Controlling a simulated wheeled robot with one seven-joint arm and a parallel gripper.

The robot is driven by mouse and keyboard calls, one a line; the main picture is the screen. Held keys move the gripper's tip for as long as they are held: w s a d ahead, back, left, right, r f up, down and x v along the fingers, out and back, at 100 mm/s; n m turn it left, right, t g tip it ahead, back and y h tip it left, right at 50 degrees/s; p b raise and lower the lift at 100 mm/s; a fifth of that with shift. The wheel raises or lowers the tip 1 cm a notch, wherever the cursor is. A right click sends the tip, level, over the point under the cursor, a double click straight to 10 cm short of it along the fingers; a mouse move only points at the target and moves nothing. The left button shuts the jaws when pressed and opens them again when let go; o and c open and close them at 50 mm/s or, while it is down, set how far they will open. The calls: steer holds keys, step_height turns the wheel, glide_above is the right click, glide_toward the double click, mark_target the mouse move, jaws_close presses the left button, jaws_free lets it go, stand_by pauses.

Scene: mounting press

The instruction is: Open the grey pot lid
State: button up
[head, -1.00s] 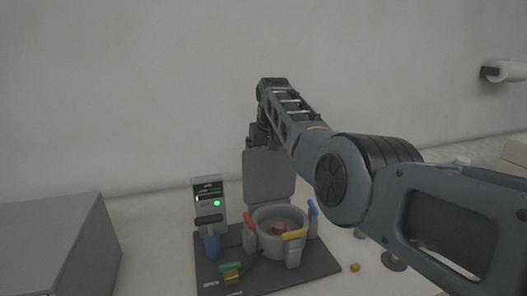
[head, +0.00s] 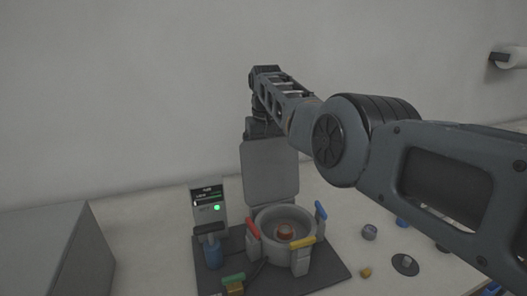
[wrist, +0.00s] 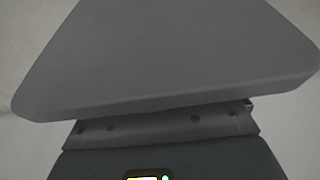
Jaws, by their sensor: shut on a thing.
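The grey pot lid (head: 269,172) is a flat grey slab standing up behind the grey pot (head: 268,220) in the head view. The pot is uncovered, with a reddish round piece (head: 285,231) inside. My gripper (head: 262,133) is at the top edge of the lid and shut on it; its fingertips are hard to make out behind my arm. In the wrist view a large grey slab (wrist: 165,55), apparently the lid, fills the upper part. A bolted bracket (wrist: 160,126) lies below it. No fingertips are clear there.
Red (head: 253,233), yellow (head: 302,243) and blue (head: 320,210) handles stand around the pot on a dark base (head: 325,268). A control panel (head: 208,206) with a green light is at left. A grey box (head: 50,250) stands far left; small parts lie at right.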

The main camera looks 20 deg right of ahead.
steer(key=shift+w+r, duration=0.1)
steer(key=o, duration=1.2)
steer(key=shift+o, duration=0.2)
steer(key=shift+s+r+b, duration=0.2)
steer(key=shift+r, duration=1.75)
steer(key=shift+s+r+b, duration=0.15)
steer(key=shift+r, duration=1.75)
